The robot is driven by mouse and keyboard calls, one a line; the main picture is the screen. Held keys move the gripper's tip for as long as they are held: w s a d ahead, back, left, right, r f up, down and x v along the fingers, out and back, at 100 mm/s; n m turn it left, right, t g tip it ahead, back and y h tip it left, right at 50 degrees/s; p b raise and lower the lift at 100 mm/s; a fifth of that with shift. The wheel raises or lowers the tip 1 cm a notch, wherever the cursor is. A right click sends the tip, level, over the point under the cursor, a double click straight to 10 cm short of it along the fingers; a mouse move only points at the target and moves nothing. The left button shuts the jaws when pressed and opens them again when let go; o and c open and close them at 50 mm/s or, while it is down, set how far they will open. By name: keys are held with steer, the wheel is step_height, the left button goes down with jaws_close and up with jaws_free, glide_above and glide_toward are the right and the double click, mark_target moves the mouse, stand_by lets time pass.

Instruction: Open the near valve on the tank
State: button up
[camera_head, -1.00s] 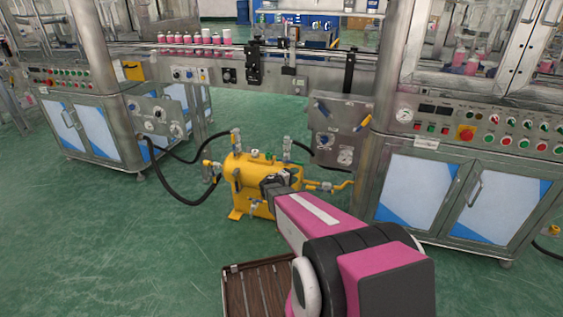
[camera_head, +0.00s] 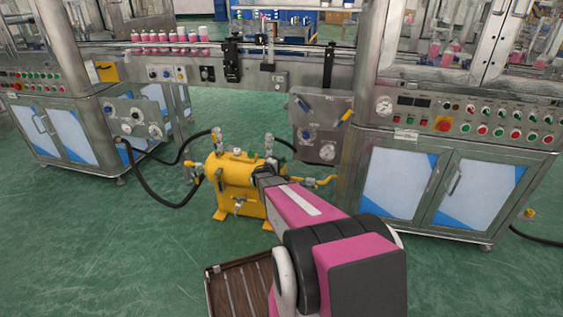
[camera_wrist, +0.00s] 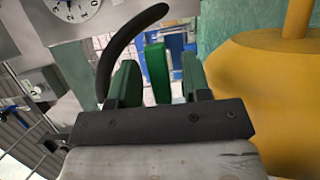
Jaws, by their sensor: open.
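The yellow tank (camera_head: 232,178) stands on the green floor in the head view, with several valves and fittings on it. It fills the right of the wrist view (camera_wrist: 270,95). My gripper (camera_wrist: 158,72) is open beside the tank, its two green-padded fingers pointing away from the camera. A green upright piece (camera_wrist: 156,74), which looks like a valve handle, shows between the fingers with a gap on each side. I cannot tell how deep between them it sits. In the head view my arm hides the tank's right end and the fingertips.
A black hose (camera_head: 165,200) runs from the tank to the left machine (camera_head: 70,135). A curved black hose (camera_wrist: 122,45) passes by the left finger. The right machine cabinet (camera_head: 400,190) stands beyond my arm. A slatted brown tray (camera_head: 240,285) is at the bottom.

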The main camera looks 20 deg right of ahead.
steer(key=shift+w+d, duration=0.2)
steer(key=shift+d, duration=0.1)
jaws_close()
